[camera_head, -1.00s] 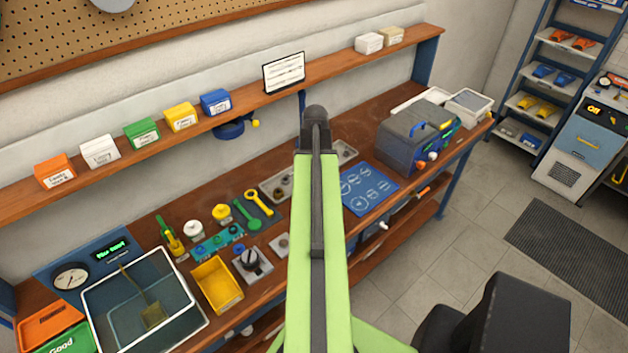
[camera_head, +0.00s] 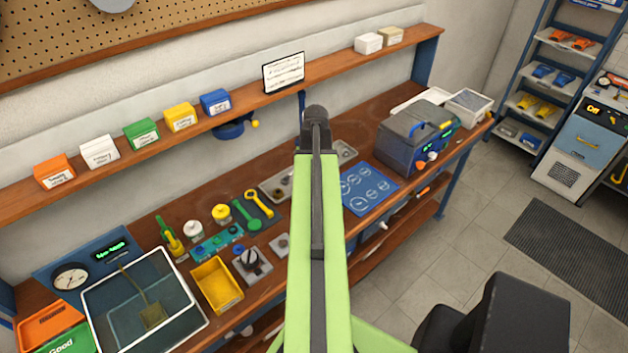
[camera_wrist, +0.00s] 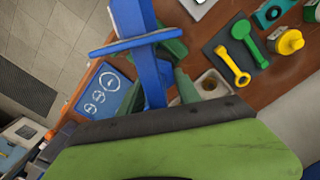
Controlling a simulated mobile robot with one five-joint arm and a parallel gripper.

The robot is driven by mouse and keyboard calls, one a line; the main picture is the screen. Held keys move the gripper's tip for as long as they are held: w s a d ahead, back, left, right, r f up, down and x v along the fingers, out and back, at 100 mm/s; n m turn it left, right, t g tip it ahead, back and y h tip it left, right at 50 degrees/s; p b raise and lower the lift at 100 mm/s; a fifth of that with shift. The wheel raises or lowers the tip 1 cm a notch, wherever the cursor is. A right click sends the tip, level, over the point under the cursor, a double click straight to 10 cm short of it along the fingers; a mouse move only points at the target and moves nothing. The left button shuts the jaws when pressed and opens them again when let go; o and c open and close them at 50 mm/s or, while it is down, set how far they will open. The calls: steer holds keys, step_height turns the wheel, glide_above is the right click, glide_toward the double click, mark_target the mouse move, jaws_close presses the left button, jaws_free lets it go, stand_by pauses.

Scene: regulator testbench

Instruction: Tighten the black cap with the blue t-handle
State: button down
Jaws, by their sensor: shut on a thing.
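The blue t-handle (camera_wrist: 150,62) fills the middle of the wrist view, with its long crossbar and shaft close to the camera. My gripper (camera_wrist: 172,62) is shut on it, with green fingers beside the shaft. The t-handle's far end runs off the top of the wrist view. In the head view, my arm hides the gripper and the t-handle. A black cap (camera_head: 249,257) sits on a grey block (camera_head: 256,271) on the bench, left of my arm. I cannot make out the cap in the wrist view.
A yellow bin (camera_head: 217,286) stands just left of the grey block. Green and yellow wrenches (camera_head: 258,204) lie on a dark mat behind it. A blue marked mat (camera_head: 368,190) and a grey machine (camera_head: 412,140) are right of my arm. A shelf (camera_head: 130,165) runs above the bench.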

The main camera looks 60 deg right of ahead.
steer(key=shift+m, duration=0.8)
steer(key=shift+m, duration=0.8)
steer(key=shift+m, duration=0.7)
steer(key=shift+n, duration=0.3)
